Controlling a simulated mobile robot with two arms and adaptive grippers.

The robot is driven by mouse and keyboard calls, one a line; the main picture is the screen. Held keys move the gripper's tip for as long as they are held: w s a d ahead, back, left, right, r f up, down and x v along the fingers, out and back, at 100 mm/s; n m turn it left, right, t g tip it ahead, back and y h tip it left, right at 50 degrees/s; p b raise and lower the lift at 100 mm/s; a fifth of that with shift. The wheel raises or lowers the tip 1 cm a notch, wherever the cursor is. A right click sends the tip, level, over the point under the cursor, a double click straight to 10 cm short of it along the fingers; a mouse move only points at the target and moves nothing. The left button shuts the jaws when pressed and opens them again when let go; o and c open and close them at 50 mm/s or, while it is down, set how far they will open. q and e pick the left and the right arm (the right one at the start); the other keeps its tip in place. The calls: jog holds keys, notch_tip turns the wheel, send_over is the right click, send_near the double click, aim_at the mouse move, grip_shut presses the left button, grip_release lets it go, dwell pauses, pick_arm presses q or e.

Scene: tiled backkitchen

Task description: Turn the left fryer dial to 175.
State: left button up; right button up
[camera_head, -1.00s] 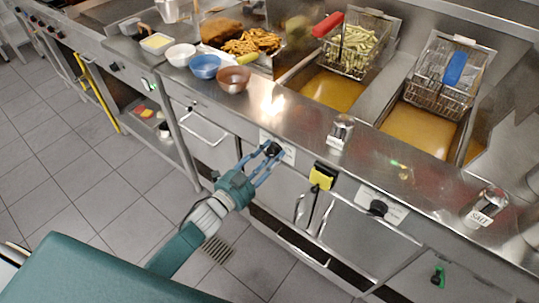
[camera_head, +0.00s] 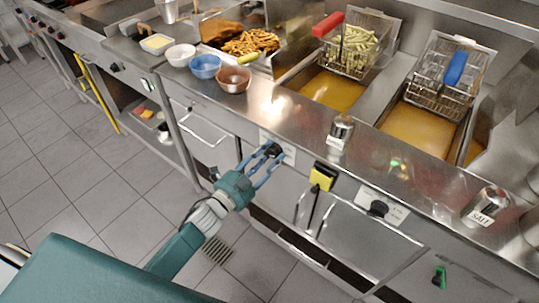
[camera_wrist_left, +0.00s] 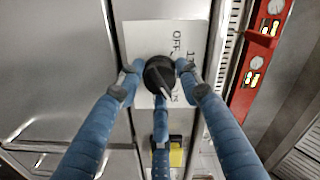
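The left fryer dial (camera_head: 273,150) is a black round knob on a pale label plate on the fryer front. In the left wrist view the dial (camera_wrist_left: 158,76) has a pale pointer line slanting down and to the right. "OFF" is readable on its plate (camera_wrist_left: 150,35); other markings are partly covered by the knob and a finger. My left gripper (camera_head: 268,154) has its blue fingertips at the dial, one on each side and apparently touching it, with a third finger below it in the wrist view. My right gripper is not in view.
A second dial (camera_head: 378,208) sits farther right on the front, past a yellow block (camera_head: 323,176). The counter above holds bowls, a shaker (camera_head: 341,130) and a salt shaker (camera_head: 487,205). Fryer baskets (camera_head: 357,44) stand over oil. Tiled floor (camera_head: 75,190) is clear at left.

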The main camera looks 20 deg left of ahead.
pick_arm(q)
jog(key=o, duration=0.4)
jog(key=shift+a+f, duration=0.1)
jog(key=shift+f, duration=0.2)
jog(key=shift+o, duration=0.2)
jog(key=shift+r, duration=0.1)
jog(key=v, duration=1.2)
